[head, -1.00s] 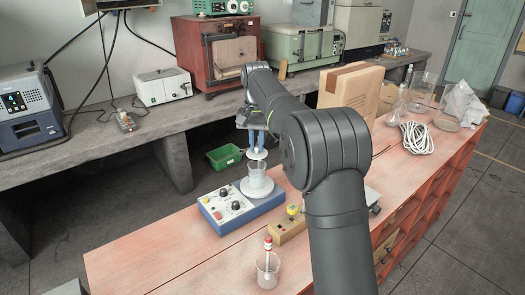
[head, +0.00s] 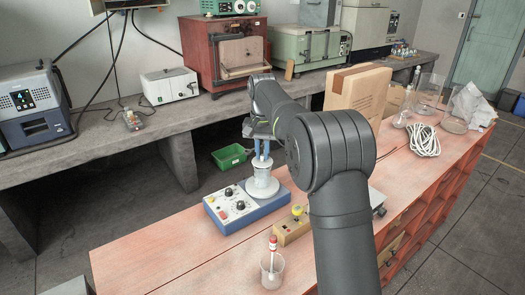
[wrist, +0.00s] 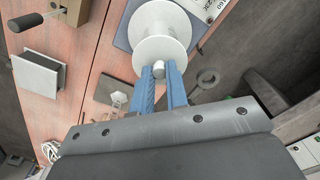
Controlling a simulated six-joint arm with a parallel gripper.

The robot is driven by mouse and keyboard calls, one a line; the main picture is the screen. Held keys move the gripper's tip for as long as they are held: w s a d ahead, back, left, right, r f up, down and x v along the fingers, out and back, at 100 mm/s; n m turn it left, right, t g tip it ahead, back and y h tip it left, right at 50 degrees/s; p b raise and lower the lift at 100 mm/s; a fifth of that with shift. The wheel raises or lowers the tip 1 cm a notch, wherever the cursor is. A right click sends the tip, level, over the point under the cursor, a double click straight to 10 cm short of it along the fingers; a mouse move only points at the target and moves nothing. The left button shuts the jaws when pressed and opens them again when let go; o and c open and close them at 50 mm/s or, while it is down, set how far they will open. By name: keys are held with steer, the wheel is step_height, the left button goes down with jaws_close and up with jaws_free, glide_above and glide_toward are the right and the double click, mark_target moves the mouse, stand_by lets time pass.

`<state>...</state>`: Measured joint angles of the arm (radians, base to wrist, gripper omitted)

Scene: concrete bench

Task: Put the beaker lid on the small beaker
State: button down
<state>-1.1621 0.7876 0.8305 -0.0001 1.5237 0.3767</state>
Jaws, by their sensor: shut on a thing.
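My gripper (head: 262,155) points down over the small beaker, its blue fingers shut on the knob of the white beaker lid (head: 262,168). In the wrist view the lid (wrist: 160,52) is a round white disc with its knob between the fingertips of my gripper (wrist: 160,72). The small clear beaker (head: 262,184) stands upright on the round white plate of a blue stirrer (head: 245,210). The lid is level at the beaker's mouth, roughly centred over it. I cannot tell whether it touches the rim. The lid hides most of the beaker in the wrist view.
Another beaker (head: 272,271) holding a red-and-white stick stands at the front of the bench. A cardboard box (head: 357,100) and a white rope coil (head: 423,140) are farther back. The bench's front left is clear.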

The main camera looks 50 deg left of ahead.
mark_target(262, 155)
steer(key=shift+f, duration=0.45)
stand_by(0.6)
steer(key=c, duration=0.9)
jaws_free()
steer(key=shift+c, duration=0.2)
steer(key=shift+r, duration=0.1)
steer(key=shift+r, duration=3.4)
steer(key=shift+f, duration=3.5)
steer(key=shift+r, duration=0.15)
